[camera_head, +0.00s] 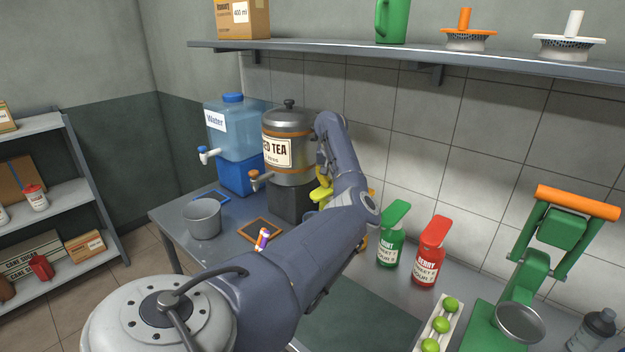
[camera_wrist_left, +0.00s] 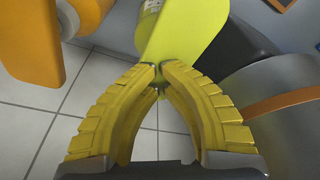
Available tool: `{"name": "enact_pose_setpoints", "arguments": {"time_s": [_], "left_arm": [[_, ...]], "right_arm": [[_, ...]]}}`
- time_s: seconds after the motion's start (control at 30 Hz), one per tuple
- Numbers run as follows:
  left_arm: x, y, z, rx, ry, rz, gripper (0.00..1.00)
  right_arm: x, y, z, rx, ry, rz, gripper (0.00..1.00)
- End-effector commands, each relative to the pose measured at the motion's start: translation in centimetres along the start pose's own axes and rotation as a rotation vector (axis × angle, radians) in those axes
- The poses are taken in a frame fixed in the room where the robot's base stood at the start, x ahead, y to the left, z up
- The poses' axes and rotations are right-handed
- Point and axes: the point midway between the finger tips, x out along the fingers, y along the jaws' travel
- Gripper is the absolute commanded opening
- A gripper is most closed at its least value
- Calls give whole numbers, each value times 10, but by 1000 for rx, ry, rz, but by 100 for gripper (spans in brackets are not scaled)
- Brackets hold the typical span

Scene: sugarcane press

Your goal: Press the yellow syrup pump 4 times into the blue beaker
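The yellow syrup pump's bright yellow head (camera_head: 320,195) shows just left of my left forearm in the head view; the arm hides most of its bottle. In the left wrist view the pump head (camera_wrist_left: 185,28) lies just beyond my fingertips. My left gripper (camera_wrist_left: 158,66) has its yellow fingers closed tip to tip, with nothing between them. The tips overlap the pump head's near end; I cannot tell whether they touch it. In the head view the left gripper (camera_head: 323,174) is at the pump, partly hidden by its wrist. I cannot clearly make out the blue beaker. My right gripper is out of view.
An orange pump (camera_wrist_left: 30,40) stands close beside the yellow one. The iced tea dispenser (camera_head: 288,135) stands to the left, with the water dispenser (camera_head: 232,135) beyond. Green (camera_head: 390,245) and red (camera_head: 430,262) syrup bottles stand right. A metal pot (camera_head: 202,218) stands front left. A shelf (camera_head: 420,60) runs above.

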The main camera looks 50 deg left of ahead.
Motion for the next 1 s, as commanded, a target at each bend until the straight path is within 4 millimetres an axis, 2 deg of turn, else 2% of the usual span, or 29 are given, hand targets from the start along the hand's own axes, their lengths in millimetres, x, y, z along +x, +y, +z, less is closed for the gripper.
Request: {"name": "enact_pose_setpoints", "arguments": {"time_s": [1.0], "left_arm": [[-46, 0, -10, -1, 1, 1, 0]], "right_arm": [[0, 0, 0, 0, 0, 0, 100]]}}
